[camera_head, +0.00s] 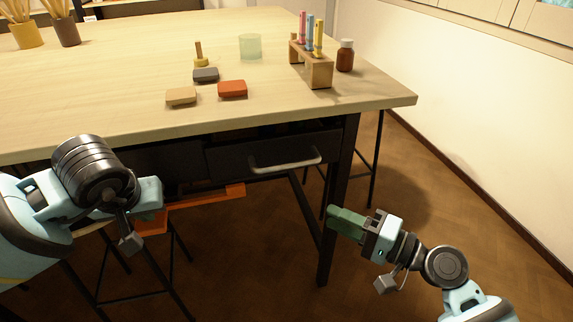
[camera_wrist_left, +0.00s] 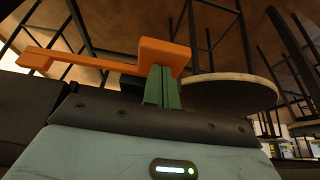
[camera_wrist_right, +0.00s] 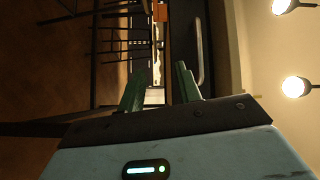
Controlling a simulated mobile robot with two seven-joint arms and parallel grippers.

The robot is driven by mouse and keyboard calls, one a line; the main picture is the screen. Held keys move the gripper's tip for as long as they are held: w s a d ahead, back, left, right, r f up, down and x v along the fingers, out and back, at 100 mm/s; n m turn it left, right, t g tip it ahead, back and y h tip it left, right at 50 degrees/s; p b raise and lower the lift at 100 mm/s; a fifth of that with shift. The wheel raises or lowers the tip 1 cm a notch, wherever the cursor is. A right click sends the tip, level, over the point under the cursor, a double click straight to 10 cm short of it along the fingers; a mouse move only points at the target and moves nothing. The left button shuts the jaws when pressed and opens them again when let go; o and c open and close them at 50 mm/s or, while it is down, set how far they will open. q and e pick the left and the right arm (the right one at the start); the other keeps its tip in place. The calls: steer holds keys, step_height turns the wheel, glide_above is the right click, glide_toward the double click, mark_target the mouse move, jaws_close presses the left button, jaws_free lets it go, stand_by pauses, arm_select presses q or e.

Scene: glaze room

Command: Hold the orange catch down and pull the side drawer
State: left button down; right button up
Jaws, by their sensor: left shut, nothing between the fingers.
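The orange catch (camera_head: 205,196) is a long bar under the table, below the dark side drawer (camera_head: 228,160). The drawer's silver bar handle (camera_head: 285,166) is free of any gripper. My left gripper (camera_head: 150,218) is at the left end of the catch, shut and empty. In the left wrist view its green fingers (camera_wrist_left: 161,88) are together, at the catch's wide block (camera_wrist_left: 165,54); I cannot tell whether they touch. My right gripper (camera_head: 343,222) is open and empty, right of and below the handle. The handle also shows in the right wrist view (camera_wrist_right: 200,55), beyond the right finger.
The table (camera_head: 130,128) bears a wooden rack (camera_head: 318,70) with coloured tubes, a brown bottle (camera_head: 345,56), a glass (camera_head: 250,46) and several small blocks. A dark table leg (camera_head: 337,185) stands between the handle and my right gripper in the picture. Stools stand below.

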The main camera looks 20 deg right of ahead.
steer(key=y, duration=0.2)
glide_toward(291, 168)
steer(key=x, duration=1.1)
jaws_close()
